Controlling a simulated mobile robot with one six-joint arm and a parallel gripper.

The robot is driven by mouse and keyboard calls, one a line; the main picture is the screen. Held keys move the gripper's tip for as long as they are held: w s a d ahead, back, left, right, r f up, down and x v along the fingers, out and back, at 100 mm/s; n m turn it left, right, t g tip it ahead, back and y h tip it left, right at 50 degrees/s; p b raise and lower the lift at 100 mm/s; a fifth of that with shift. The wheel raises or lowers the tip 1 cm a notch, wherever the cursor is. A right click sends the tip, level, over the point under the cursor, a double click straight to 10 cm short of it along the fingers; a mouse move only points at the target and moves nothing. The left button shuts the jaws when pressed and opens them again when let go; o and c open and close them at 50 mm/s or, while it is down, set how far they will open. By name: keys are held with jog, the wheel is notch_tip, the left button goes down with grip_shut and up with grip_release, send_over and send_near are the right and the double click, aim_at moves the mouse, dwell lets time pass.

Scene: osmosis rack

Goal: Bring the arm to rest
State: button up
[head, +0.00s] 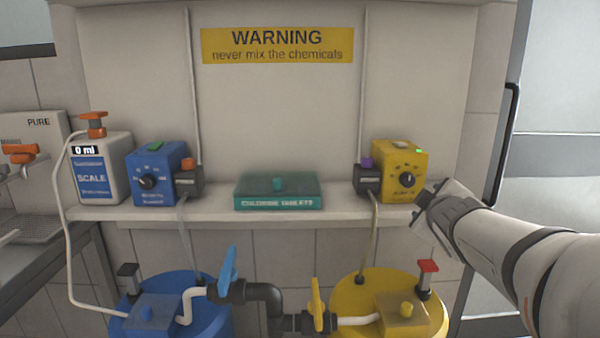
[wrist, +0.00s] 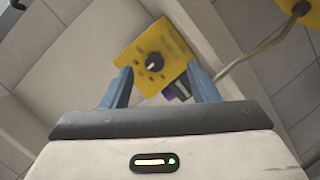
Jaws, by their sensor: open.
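My arm reaches in from the right in the head view, and my gripper (head: 425,203) is at the right end of the shelf, just right of the yellow pump box (head: 399,166). In the wrist view my gripper (wrist: 162,84) has its two blue-grey fingers spread wide, with nothing held between them. The yellow pump box (wrist: 156,60) with its black dial shows beyond and between the fingers. A green light is lit on the box in the head view. I cannot tell whether a finger touches the box.
Below stand a blue tank (head: 190,318) and a yellow tank (head: 372,290) with pipes and valves. A black door handle (head: 502,140) is behind my arm.

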jog(key=s+a+m+g+y+p, duration=0.1)
jog(key=s+a+m+g+p, duration=0.3)
jog(key=s, duration=0.7)
jog(key=s+a+m+g+y+p, duration=0.2)
jog(key=s+a+m+g+p, duration=0.2)
jog(key=s+a+g+p, duration=0.3)
jog(key=s+a+f+p, duration=0.1)
jog(key=s+p, duration=0.3)
jog(key=p, duration=0.1)
jog(key=shift+s+a+m+g+p, duration=0.2)
jog(key=shift+a+m+g+p, duration=0.1)
jog(key=shift+a+m+g, duration=0.1)
